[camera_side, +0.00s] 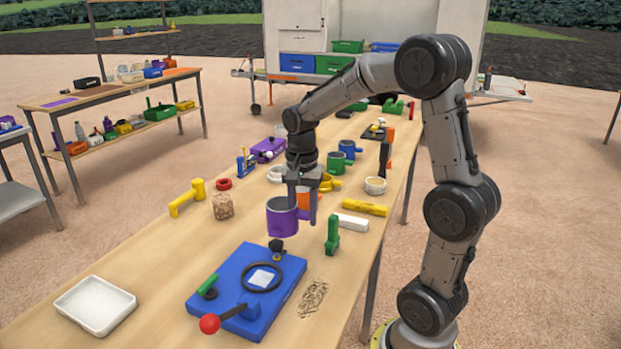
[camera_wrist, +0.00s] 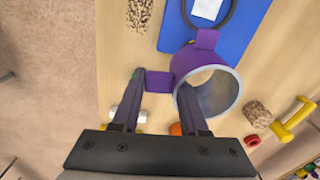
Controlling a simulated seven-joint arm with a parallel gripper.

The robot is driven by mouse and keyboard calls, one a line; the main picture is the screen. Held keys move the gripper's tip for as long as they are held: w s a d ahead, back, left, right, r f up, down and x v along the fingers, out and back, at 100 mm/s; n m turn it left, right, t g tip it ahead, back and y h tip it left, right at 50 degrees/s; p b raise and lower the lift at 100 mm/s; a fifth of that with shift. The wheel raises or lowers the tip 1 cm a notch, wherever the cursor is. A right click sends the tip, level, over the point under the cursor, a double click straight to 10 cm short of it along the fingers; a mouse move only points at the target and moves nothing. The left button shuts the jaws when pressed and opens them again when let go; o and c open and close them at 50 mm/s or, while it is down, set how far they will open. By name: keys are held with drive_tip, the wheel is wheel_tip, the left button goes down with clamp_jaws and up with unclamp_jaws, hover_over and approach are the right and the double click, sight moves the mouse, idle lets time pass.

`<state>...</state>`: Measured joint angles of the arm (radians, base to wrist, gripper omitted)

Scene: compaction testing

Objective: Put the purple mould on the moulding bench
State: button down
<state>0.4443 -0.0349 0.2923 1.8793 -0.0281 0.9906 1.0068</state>
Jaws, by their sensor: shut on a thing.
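The purple mould (camera_side: 282,219) is an open cylinder with side lugs and a pale rim. My gripper (camera_side: 304,200) is shut on it at its right side, and it looks upright. In the wrist view the mould (camera_wrist: 184,62) has one lug between my fingers (camera_wrist: 158,86). It appears just above the wooden table (camera_side: 150,255), behind the blue base plate; the exact gap is unclear. No bench is labelled. A separate bench (camera_side: 125,88) at the back left has purple, brown and orange patches on top.
The blue base plate (camera_side: 228,273) carries a black ring and a red-knobbed lever. A green upright tool (camera_side: 332,236), white block (camera_side: 351,222), brown lump (camera_side: 223,206) and yellow tool (camera_side: 187,197) stand nearby. A white tray (camera_side: 95,304) lies front left. Several pots crowd the table behind.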

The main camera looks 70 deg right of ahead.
drive_tip(key=shift+m, duration=0.8)
drive_tip(key=w+d+f, duration=0.2)
drive_tip(key=d, duration=0.1)
drive_tip(key=w+d+f, duration=0.3)
drive_tip(key=d, duration=0.1)
drive_tip(key=w+d+f, duration=0.2)
drive_tip(key=d, duration=0.2)
drive_tip(key=shift+w+f, duration=0.4)
drive_tip(key=shift+w+d+f, duration=0.15)
drive_tip(key=shift+w+f, duration=0.15)
drive_tip(key=shift+f, duration=1.55)
drive_tip(key=shift+f, duration=0.15)
drive_tip(key=shift+c, duration=2.2)
unclamp_jaws()
